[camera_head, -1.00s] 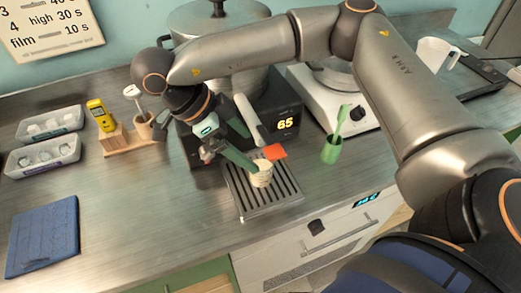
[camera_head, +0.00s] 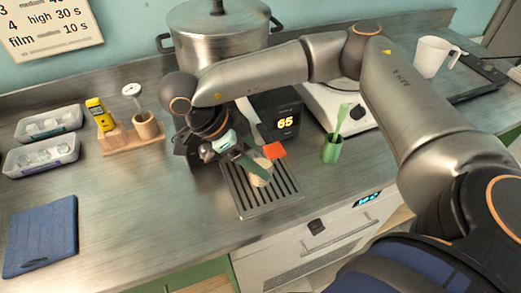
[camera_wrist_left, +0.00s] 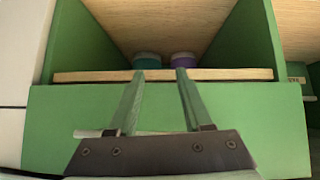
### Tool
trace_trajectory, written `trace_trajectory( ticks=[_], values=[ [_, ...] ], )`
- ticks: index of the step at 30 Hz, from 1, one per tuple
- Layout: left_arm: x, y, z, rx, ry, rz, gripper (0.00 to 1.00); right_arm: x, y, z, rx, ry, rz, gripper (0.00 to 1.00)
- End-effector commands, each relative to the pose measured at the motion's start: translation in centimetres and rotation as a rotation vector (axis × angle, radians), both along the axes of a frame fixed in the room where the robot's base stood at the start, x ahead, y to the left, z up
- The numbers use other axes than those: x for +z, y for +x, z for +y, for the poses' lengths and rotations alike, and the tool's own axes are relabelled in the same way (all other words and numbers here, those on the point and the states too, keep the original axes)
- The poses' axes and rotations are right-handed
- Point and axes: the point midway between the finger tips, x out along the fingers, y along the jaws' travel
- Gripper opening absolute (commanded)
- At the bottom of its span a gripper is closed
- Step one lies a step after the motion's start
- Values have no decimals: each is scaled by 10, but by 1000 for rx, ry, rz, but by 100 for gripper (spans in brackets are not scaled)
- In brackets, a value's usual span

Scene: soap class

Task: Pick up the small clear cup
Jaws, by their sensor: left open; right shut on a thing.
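A small pale, cream-looking cup (camera_head: 259,178) is at the slotted drip tray (camera_head: 287,196) in the head view. It looks slightly tilted, and a green finger covers part of it. I cannot tell whether its base touches the tray. My right gripper (camera_head: 256,166) reaches down from the upper left and is shut on the cup. My left gripper (camera_wrist_left: 160,76) is open and empty in the left wrist view. Its fingers point at a green cabinet or drawer front (camera_wrist_left: 250,120), with a pale handle bar (camera_wrist_left: 100,133) beside them.
An orange-red tip (camera_head: 274,151) hangs close above the cup, by a black unit (camera_head: 285,122) reading 65. A green holder (camera_head: 331,150) stands to the right. A large pot (camera_head: 215,48) is behind. Teal (camera_wrist_left: 147,61) and purple (camera_wrist_left: 184,60) containers sit inside the cabinet.

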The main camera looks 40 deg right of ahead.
Motion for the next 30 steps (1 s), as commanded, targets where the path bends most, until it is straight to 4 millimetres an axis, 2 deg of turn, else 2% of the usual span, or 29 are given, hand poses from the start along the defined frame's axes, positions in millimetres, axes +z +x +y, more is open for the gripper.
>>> trace_trajectory(
  ticks=[2, 15, 23, 30],
  values=[
    [0, 0, 0, 0, 0, 0, 50, 0, 0, 0, 0, 0, 0, 57],
    [-2, -4, 0, 0, 1, 6, 50, 0, 0, 0, 1, 0, -1, 8],
    [-2, -5, 0, 1, 1, 10, 50, 2, 0, 0, 1, 0, -1, 7],
    [-2, -5, 1, 1, 1, 9, 50, 11, 1, 0, 1, 0, -2, 7]
  ],
)
